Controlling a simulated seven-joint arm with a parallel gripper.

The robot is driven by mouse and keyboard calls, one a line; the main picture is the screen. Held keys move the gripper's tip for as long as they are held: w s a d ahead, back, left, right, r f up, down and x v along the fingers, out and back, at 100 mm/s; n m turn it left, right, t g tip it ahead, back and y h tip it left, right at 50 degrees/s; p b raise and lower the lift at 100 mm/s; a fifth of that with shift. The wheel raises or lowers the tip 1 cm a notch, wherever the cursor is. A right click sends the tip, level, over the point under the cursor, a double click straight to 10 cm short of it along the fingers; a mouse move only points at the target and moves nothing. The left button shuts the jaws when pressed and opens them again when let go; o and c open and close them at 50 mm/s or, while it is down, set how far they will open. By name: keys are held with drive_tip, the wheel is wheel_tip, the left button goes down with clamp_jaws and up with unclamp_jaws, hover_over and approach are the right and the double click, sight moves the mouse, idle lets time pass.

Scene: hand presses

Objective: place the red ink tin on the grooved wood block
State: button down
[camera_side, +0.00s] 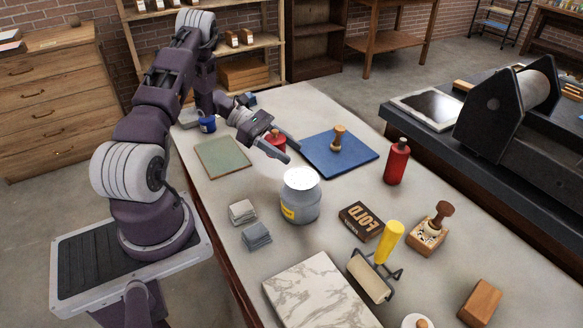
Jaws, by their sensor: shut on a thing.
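My gripper (287,149) is over the far half of the table, left of the blue mat. It is shut on the red ink tin (275,139), which shows between the fingers and is partly hidden by them. I cannot tell whether the tin touches the table. A plain brown wood block (481,302) lies at the lower right, far from my gripper. It looks like the grooved wood block, but its grooves are too small to make out. Its visible top looks bare.
A grey can (300,196) with a white top stands just in front of my gripper. The blue mat (362,158) bears a wooden-handled stamp (338,139). A red bottle (397,162), dark box (361,221), yellow-handled roller (390,242) and marble slab (318,292) stand nearby.

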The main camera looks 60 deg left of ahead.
wheel_tip(320, 180, up, 10)
drive_tip(key=w+d+f+m+g+h, duration=0.1)
drive_tip(key=w+d+m+g, duration=0.1)
drive_tip(key=w+d, duration=0.75)
drive_tip(key=w+d+f+m+g+h, duration=0.15)
drive_tip(key=w+d, duration=0.45)
drive_tip(key=d, duration=0.7)
wheel_tip(320, 180, up, 3)
drive_tip(key=m+g, duration=0.3)
hover_over(480, 305)
drive_tip(key=w+d, duration=0.2)
drive_tip(key=d, duration=0.1)
drive_tip(key=shift+n, duration=0.25)
wheel_tip(480, 305, down, 15)
drive_tip(key=shift+s+d+r, duration=0.1)
